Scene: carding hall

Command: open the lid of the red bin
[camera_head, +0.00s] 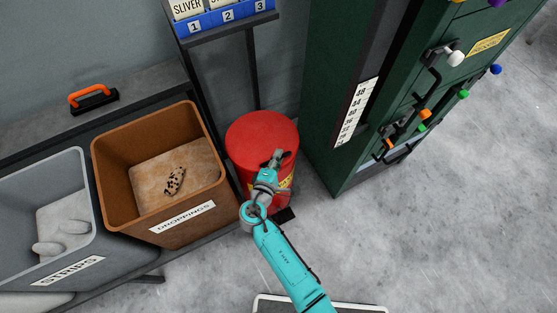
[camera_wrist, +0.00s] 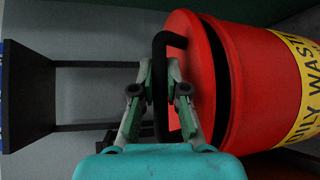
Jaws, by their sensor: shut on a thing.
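The red bin (camera_head: 280,190) stands on the floor in the middle of the head view, with a yellow label on its front. Its round red lid (camera_head: 255,130) is on top. In the wrist view a dark gap shows between the lid (camera_wrist: 196,55) and the bin's body (camera_wrist: 255,85), so the lid looks slightly raised at that edge. My gripper (camera_head: 277,158) is over the lid's front part. In the wrist view my gripper (camera_wrist: 160,75) is shut on the lid's black bar handle (camera_wrist: 172,39), one finger on each side.
A brown DROPPINGS bin (camera_head: 113,165) and a grey STRIPS bin (camera_head: 20,190) stand left of the red bin. A dark green machine (camera_head: 330,110) with knobs and handles stands close on the right. A small stand (camera_head: 225,33) is behind. Open floor lies front right.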

